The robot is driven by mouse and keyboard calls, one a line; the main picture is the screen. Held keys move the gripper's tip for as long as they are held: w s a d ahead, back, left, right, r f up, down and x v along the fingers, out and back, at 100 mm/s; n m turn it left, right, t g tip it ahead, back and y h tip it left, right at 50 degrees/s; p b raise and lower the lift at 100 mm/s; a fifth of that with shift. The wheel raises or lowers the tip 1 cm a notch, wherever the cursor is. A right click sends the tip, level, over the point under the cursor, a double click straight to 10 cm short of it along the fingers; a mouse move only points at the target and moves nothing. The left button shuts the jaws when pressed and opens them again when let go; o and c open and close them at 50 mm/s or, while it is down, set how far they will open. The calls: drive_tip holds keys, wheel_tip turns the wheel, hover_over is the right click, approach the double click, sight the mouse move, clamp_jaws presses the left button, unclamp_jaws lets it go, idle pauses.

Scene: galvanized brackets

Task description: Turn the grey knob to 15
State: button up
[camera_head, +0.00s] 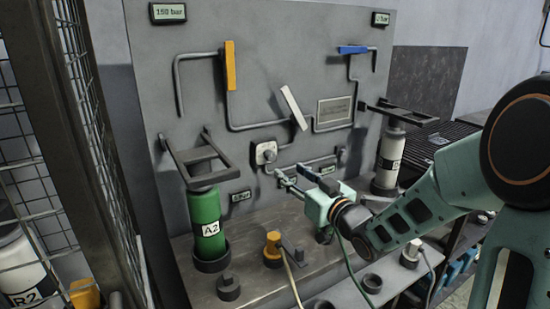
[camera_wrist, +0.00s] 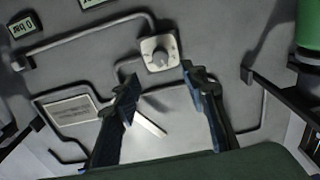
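The grey knob (camera_head: 266,153) sits on a pale square plate in the middle of the upright grey panel. In the wrist view the knob (camera_wrist: 159,57) shows just beyond the space between the fingertips. Its scale marks are too small to read. My gripper (camera_head: 284,177) is in front of the panel, a little below and right of the knob. In the wrist view my gripper (camera_wrist: 160,80) has its fingers spread with nothing between them. It appears apart from the knob.
A white lever (camera_head: 293,107), an orange lever (camera_head: 230,66) and a blue lever (camera_head: 352,49) are on the panel's pipes. A green A2 cylinder (camera_head: 206,222) stands left, a white cylinder (camera_head: 390,158) right. An orange-topped fitting (camera_head: 272,246) and cables are on the bench below.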

sight(272, 158)
drive_tip(key=x, duration=1)
drive_tip(key=shift+w+a+b, duration=0.2)
drive_tip(key=shift+a+b, duration=0.05)
drive_tip(key=shift+b, duration=0.1)
drive_tip(key=shift+c, duration=0.4)
clamp_jaws()
